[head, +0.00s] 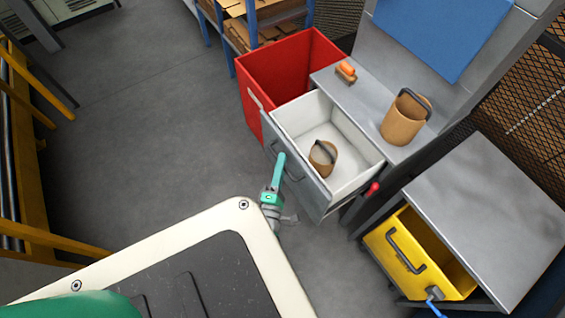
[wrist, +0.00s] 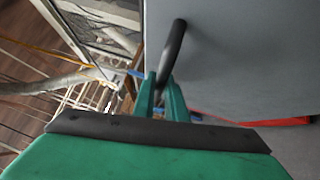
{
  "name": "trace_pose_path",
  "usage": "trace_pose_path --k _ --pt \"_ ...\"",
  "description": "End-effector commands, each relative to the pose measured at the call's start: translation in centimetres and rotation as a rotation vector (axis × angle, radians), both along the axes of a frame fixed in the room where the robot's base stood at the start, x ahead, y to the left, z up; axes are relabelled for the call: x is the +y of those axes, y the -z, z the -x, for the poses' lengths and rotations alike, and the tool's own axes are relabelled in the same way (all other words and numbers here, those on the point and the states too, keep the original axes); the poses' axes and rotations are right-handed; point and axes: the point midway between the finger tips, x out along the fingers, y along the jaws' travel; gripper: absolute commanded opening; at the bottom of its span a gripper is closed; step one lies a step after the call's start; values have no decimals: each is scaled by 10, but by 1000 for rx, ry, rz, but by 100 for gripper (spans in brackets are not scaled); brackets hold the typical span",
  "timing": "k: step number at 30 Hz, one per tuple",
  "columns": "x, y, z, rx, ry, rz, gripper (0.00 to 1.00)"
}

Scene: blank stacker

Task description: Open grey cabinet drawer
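The grey cabinet drawer (head: 325,195) stands pulled out from the grey workstation in the head view, its light inside exposed. A brown container with a dark handle (head: 323,157) sits in it. My green gripper (head: 280,162) is at the drawer's front face, over its dark handle. In the wrist view the dark drawer handle (wrist: 174,45) runs down between the two fingertips of my gripper (wrist: 161,90), which are close together on it. The grey drawer front (wrist: 240,60) fills the right of that view.
A red bin (head: 290,65) stands directly left of the drawer. A brown container (head: 404,118) and a small orange-handled item (head: 346,72) rest on the grey top. A yellow drawer (head: 415,258) is partly open at lower right. Grey floor (head: 150,120) lies clear at left.

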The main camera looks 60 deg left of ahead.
Motion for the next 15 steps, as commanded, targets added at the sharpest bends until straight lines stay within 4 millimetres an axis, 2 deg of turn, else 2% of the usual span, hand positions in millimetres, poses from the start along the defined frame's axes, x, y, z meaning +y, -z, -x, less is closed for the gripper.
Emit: trace_pose_path --k 8,15 --pt "-2 0 -1 0 3 1 19" --pt "-17 4 13 3 2 1 19"
